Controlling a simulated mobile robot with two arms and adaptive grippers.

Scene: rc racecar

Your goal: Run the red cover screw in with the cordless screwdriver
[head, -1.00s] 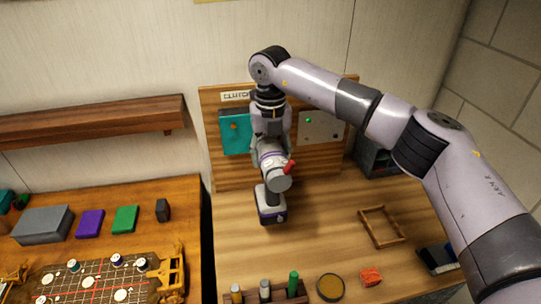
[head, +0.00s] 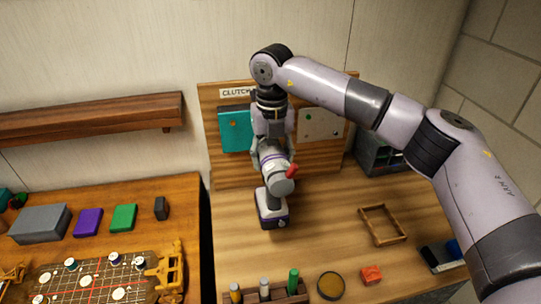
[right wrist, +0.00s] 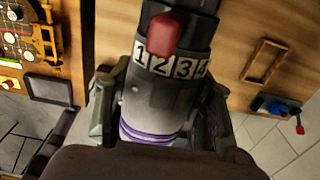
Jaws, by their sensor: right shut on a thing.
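My right gripper (head: 273,150) is shut on the cordless screwdriver (head: 272,208), in front of the upright wooden board. The screwdriver is grey with purple bands, and its battery foot points down toward the bench. A red tab (head: 292,171) stands out from its body. In the right wrist view the screwdriver (right wrist: 150,105) lies between the fingers, with the red tab (right wrist: 165,35) over a ring numbered 1, 2, 3, 4. Its bit is hidden. A teal panel (head: 236,132) on the board carries a small orange dot. I cannot make out a red cover screw. My left gripper is not in view.
A grey panel (head: 321,124) is right of the teal one. A wooden frame (head: 383,225), a red block (head: 371,275), a round dish (head: 331,286) and a bottle rack (head: 265,296) are on the bench. A gridded car plate (head: 75,288) lies on the left table.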

